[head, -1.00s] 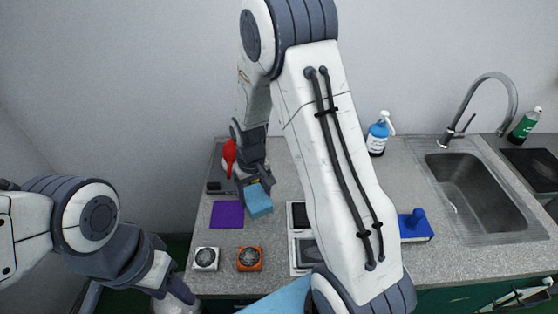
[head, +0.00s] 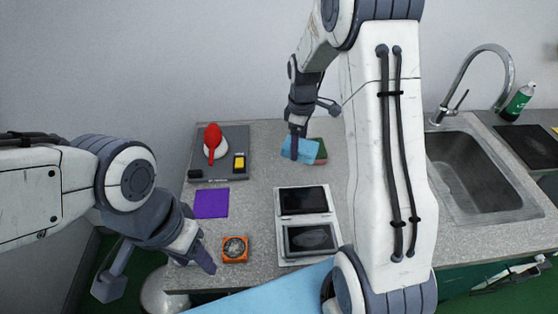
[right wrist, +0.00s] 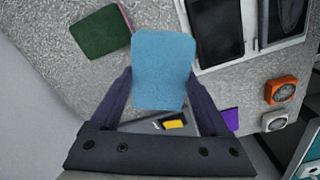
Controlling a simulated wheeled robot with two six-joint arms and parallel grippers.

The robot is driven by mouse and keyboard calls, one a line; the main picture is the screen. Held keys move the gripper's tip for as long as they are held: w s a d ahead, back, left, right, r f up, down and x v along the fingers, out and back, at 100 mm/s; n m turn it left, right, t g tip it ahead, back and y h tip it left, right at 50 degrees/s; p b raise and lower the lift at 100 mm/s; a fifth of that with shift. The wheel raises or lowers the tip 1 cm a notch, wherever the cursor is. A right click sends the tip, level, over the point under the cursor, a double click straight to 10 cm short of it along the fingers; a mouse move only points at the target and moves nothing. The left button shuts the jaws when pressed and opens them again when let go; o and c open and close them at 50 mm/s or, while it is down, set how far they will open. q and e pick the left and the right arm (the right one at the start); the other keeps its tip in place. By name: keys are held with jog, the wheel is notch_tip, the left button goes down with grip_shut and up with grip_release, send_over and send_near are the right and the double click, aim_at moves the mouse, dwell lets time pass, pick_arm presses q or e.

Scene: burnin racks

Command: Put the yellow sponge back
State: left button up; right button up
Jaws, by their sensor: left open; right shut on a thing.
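My right gripper (head: 297,138) is shut on a light blue sponge (head: 301,149), which also shows between its fingers in the right wrist view (right wrist: 163,68). The sponge is over the back middle of the counter, beside a dark green and red block (head: 320,152); I cannot tell whether they touch. A small yellow and dark item (head: 239,163) lies on the grey tray (head: 207,158); I cannot tell whether it is the yellow sponge. It also shows below the held sponge in the right wrist view (right wrist: 174,124). My left gripper (head: 160,275) is open and empty at the counter's front left.
The tray also holds a red-topped thing (head: 212,138) and a small black piece (head: 195,174). A purple cloth (head: 211,203), an orange dial device (head: 235,249) and a two-screen device (head: 304,214) lie in front. The sink (head: 470,165) is at the right.

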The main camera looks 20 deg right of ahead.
jog(key=w+d+r+n+b, duration=0.1)
jog(key=d+r+n, duration=0.1)
jog(key=d+n, duration=0.25)
jog(key=p, duration=0.4)
send_over(275, 156)
jog(key=shift+n, duration=0.35)
notch_tip(275, 156, down, 7)
jog(key=shift+s+f, duration=0.1)
notch_tip(275, 156, down, 3)
jog(key=shift+a+f+p, duration=0.1)
jog(key=shift+p, duration=0.4)
jog(key=shift+f, duration=0.4)
